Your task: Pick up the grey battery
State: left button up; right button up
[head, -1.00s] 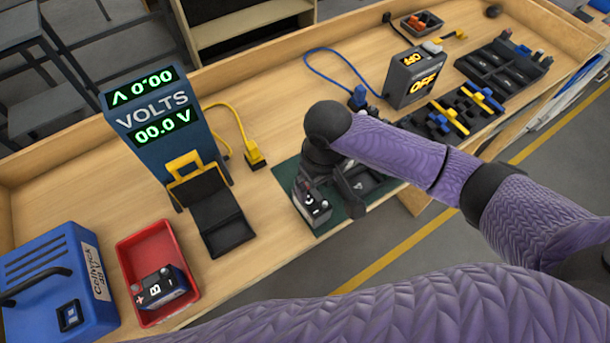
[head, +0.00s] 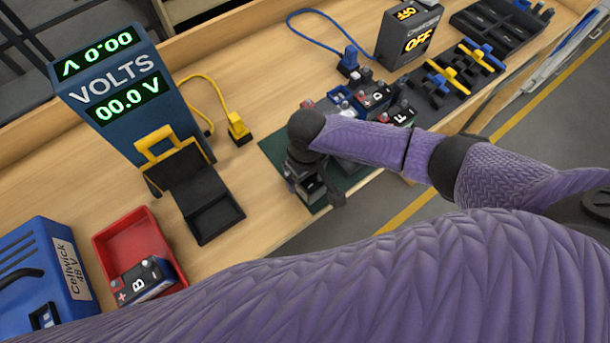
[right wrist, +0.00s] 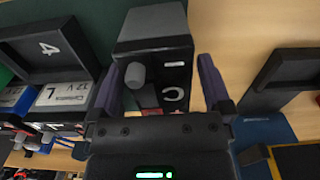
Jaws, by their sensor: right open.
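The grey battery (right wrist: 155,35) stands on the green mat (head: 272,152). In the right wrist view its grey side and black top with a white C lie between my right gripper's two fingers (right wrist: 160,85). The fingers are open, one on each side; I cannot tell whether they touch it. In the head view the right gripper (head: 318,188) is down at the battery (head: 309,186), which my wrist and fingers partly hide. My left gripper is out of view.
Several other batteries (head: 376,97) stand close behind and right of the gripper. An OFF box (head: 408,38) stands at the back.

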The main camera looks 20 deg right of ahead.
jog(key=c, duration=1.3)
grip_shut()
jog(key=shift+r, duration=0.15)
